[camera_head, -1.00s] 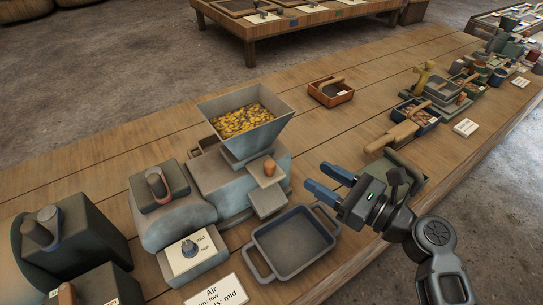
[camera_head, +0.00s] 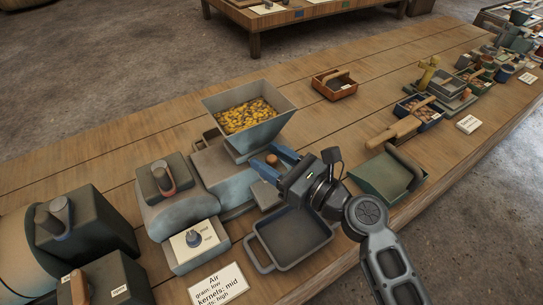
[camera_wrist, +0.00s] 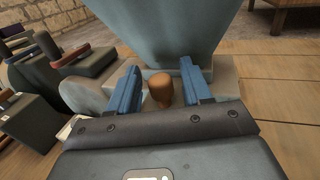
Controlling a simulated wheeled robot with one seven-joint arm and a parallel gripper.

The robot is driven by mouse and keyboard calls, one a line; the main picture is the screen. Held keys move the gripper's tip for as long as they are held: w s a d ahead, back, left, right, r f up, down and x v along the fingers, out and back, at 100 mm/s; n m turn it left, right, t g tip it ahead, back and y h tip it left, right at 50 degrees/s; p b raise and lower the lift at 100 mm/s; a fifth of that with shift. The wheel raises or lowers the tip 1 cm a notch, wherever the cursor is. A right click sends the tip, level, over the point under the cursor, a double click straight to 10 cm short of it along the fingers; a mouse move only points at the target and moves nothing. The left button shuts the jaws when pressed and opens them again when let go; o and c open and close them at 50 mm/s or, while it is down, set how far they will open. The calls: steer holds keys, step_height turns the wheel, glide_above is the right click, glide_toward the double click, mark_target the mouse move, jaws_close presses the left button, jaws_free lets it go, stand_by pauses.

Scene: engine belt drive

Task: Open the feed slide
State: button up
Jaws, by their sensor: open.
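The feed slide (camera_head: 265,195) is a small grey plate at the front of the blue-grey machine, below the hopper (camera_head: 249,118) full of yellow kernels. Its orange-brown wooden knob (camera_head: 272,159) stands up just in front of the hopper. My gripper (camera_head: 278,159) is open at the knob, with its blue fingers reaching left toward the hopper. In the wrist view the knob (camera_wrist: 161,90) stands between the two fingers, with a gap visible on each side. My gripper hides part of the slide.
A grey handled tray (camera_head: 290,238) sits below the slide, under my gripper. A green scoop-like tray (camera_head: 388,178) stands to the right. The table behind the hopper is mostly clear.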

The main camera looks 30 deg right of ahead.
steer(key=shift+c, duration=0.4)
jaws_close()
